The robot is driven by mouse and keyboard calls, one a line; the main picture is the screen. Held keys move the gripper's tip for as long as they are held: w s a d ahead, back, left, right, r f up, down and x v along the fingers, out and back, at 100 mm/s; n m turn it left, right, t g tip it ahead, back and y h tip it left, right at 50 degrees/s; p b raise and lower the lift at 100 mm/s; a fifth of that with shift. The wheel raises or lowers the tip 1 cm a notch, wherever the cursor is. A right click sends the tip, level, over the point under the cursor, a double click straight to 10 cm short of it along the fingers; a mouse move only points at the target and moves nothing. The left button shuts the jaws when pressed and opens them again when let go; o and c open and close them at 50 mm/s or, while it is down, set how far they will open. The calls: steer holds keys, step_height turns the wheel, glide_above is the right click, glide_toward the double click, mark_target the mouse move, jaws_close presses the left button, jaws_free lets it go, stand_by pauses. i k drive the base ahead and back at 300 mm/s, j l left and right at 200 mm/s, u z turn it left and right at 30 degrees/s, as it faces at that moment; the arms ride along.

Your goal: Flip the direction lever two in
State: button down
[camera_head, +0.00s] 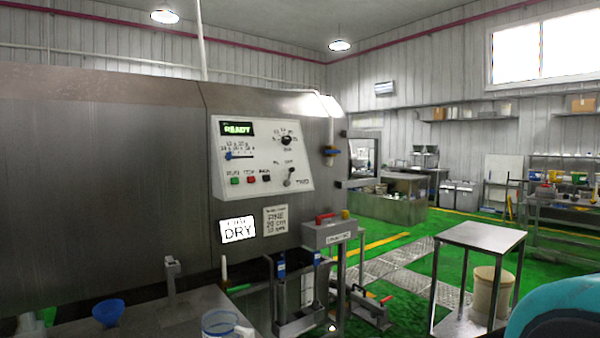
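A white control panel (262,154) is set on the front of a large steel drum machine (110,160). Low on the panel's right is a small lever switch (289,177), with a small label beside it that is too blurred to read surely. Its handle seems to point up. Above it is a black rotary knob (287,140). A blue-tipped slider (229,156) sits at the left under a green display reading READY. I cannot tell for sure which control is direction lever two. My gripper is not in view.
Green, red and black buttons (250,180) sit below the slider. A steel bench with a blue bowl (108,313) and a clear jug (220,324) is in front. A steel table (480,236) stands right, with a bucket (488,294) below.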

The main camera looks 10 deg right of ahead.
mark_target(287, 182)
steer(key=i+l, duration=0.1)
steer(key=l, duration=0.3)
steer(key=i+l+u, duration=0.15)
steer(key=l, duration=0.6)
steer(key=i+l+u, duration=0.1)
steer(key=i, duration=0.25)
steer(key=i+l+u, duration=0.1)
steer(key=i, duration=0.25)
